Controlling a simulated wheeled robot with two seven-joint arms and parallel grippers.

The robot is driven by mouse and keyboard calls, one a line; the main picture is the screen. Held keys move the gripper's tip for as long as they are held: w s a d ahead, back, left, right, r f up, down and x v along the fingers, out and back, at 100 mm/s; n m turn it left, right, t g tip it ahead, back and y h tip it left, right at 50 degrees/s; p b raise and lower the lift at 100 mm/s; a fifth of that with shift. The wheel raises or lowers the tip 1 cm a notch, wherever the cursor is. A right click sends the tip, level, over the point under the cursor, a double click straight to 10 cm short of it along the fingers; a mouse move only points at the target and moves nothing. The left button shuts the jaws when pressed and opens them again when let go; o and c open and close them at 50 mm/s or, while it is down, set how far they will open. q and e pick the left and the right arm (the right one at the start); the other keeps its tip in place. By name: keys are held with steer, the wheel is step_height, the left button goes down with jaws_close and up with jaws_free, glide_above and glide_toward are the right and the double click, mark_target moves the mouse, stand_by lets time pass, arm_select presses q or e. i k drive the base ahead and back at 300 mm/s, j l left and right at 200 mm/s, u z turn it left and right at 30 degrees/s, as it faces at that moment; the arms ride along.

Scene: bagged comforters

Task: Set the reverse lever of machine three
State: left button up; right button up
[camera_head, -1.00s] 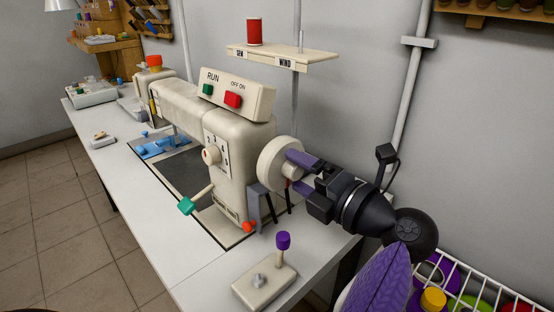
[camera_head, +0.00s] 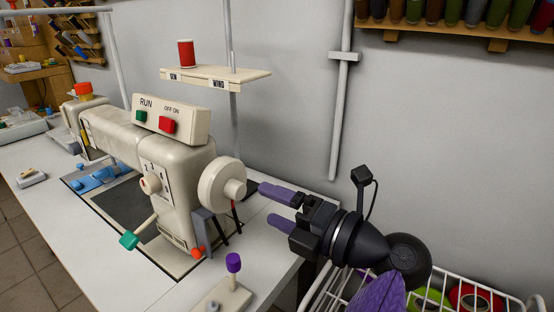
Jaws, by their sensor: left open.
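A cream sewing machine (camera_head: 180,185) stands on a white table. On its front a lever with a green tip (camera_head: 130,240) sticks out down and to the left, below a round dial (camera_head: 150,184). A cream handwheel (camera_head: 217,186) is on its right end, with a small orange-red knob (camera_head: 198,252) low beside it. My left gripper (camera_head: 272,208) is open, its two purple fingers pointing left at the handwheel with a gap between. Nothing is between the fingers. I cannot read a machine number. My right gripper is not in view.
A purple-knobbed stick on a cream base (camera_head: 232,284) stands at the table's front right. A thread stand (camera_head: 215,78) with a red spool (camera_head: 185,53) rises behind. A white wire rack (camera_head: 480,290) is lower right. Another machine part is far left.

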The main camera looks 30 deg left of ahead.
mark_target(129, 240)
steer(key=k+l, duration=0.3)
steer(key=k, duration=0.15)
steer(key=k+l, duration=0.35)
steer(key=k, duration=0.1)
